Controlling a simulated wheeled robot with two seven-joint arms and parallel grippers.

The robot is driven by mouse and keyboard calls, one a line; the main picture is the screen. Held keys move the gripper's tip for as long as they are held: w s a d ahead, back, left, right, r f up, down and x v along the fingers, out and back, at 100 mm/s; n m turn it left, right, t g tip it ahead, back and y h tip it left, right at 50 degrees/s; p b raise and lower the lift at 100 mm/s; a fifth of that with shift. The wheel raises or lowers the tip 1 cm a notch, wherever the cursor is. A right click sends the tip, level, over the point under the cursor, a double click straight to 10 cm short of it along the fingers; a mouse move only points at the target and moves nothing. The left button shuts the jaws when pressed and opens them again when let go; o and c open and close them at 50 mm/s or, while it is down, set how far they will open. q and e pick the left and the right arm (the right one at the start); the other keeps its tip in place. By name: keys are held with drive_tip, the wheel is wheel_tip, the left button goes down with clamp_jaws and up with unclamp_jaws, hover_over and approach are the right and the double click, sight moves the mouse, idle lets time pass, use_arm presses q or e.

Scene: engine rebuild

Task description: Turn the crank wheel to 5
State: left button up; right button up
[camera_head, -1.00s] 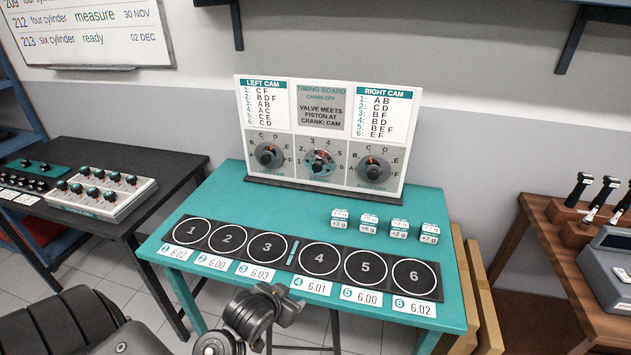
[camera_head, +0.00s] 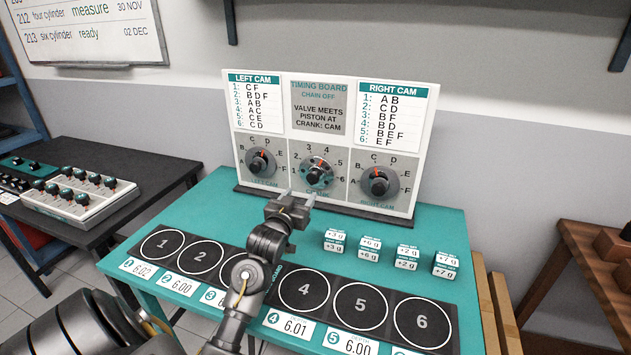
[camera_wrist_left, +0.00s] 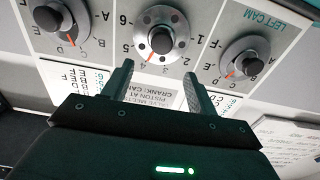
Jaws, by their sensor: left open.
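The crank wheel (camera_head: 319,172) is the middle dial on the upright timing board (camera_head: 318,105), a silver holed disc with a dark knob. My left gripper (camera_head: 300,197) is open and empty, in front of and a little below the wheel in the head view. In the left wrist view, which is upside down, the wheel (camera_wrist_left: 161,40) is beyond the open fingers (camera_wrist_left: 157,80), apart from them. My right gripper is not in view.
The left cam dial (camera_head: 261,163) and right cam dial (camera_head: 379,184) flank the wheel closely. Several small weight blocks (camera_head: 367,249) stand on the teal table (camera_head: 225,205) right of my arm. A black strip with numbered circles (camera_head: 361,305) lies in front.

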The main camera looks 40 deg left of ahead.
sight(312, 178)
use_arm(q)
drive_tip(key=p+x, duration=0.1)
drive_tip(key=x, duration=0.7)
drive_tip(key=shift+w+a, duration=0.2)
drive_tip(key=shift+a, duration=0.05)
drive_tip(key=shift+w+a, duration=0.2)
drive_tip(key=shift+w, duration=0.5)
drive_tip(key=shift+w+a+f, duration=0.1)
drive_tip(key=shift+w+f, duration=0.05)
drive_tip(key=shift+w, duration=0.05)
drive_tip(key=c, duration=1)
drive_tip(key=shift+o, duration=0.2)
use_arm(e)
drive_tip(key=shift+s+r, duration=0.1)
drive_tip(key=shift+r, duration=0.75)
